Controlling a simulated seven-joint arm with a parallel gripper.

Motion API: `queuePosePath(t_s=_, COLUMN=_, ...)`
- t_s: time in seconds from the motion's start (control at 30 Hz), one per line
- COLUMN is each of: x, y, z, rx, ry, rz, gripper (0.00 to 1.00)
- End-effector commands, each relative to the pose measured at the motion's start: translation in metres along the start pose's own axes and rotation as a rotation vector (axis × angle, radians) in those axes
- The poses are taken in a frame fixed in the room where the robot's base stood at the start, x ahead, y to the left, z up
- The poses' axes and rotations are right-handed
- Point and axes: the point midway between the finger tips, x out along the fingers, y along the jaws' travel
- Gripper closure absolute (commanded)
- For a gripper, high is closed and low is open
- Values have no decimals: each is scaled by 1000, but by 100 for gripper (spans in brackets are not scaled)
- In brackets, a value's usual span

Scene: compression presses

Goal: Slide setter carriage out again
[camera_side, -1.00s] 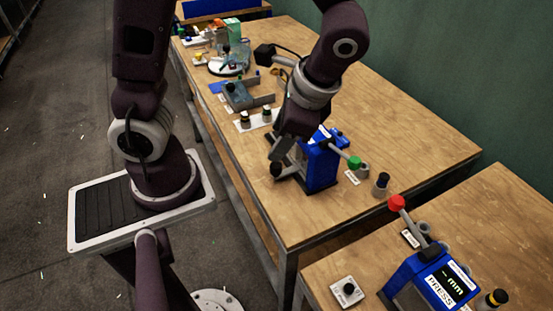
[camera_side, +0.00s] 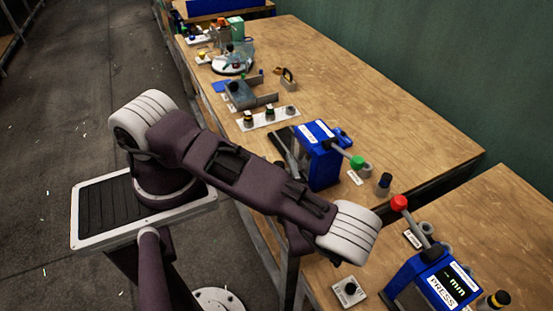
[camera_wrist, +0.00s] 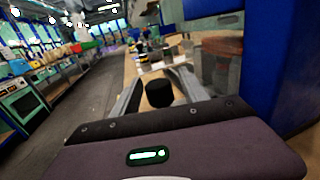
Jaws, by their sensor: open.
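The blue press with a green-tipped lever (camera_side: 318,165) stands near the front corner of the first table. Dark rails (camera_side: 283,148) show at its left side. My gripper (camera_wrist: 162,76) is open in the wrist view, with a black round knob (camera_wrist: 158,94) between its fingers. I cannot tell whether the fingers touch the knob. The blue press body (camera_wrist: 285,75) fills the right of the wrist view, close beside the right finger. In the side view, my arm covers the gripper, the knob and the front of the carriage.
A second press with a red-tipped lever (camera_side: 435,280) stands on the nearer table, beside a small knob box (camera_side: 348,291). A white plate with several posts (camera_side: 268,118) and a grey fixture (camera_side: 240,95) lie beyond the blue press. The table's right side is clear.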

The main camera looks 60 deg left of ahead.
Motion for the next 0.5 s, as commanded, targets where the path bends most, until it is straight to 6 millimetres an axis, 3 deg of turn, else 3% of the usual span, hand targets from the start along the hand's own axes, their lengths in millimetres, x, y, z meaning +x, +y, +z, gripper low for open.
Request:
queuePosePath(t_s=0.13, x=14, y=1, z=0, rx=0, ry=-1, rz=2, gripper=48)
queuePosePath(t_s=0.37, x=16, y=0, z=0, rx=-1, ry=1, rz=2, gripper=48)
queuePosePath(t_s=0.5, x=16, y=0, z=0, rx=-1, ry=1, rz=2, gripper=74)
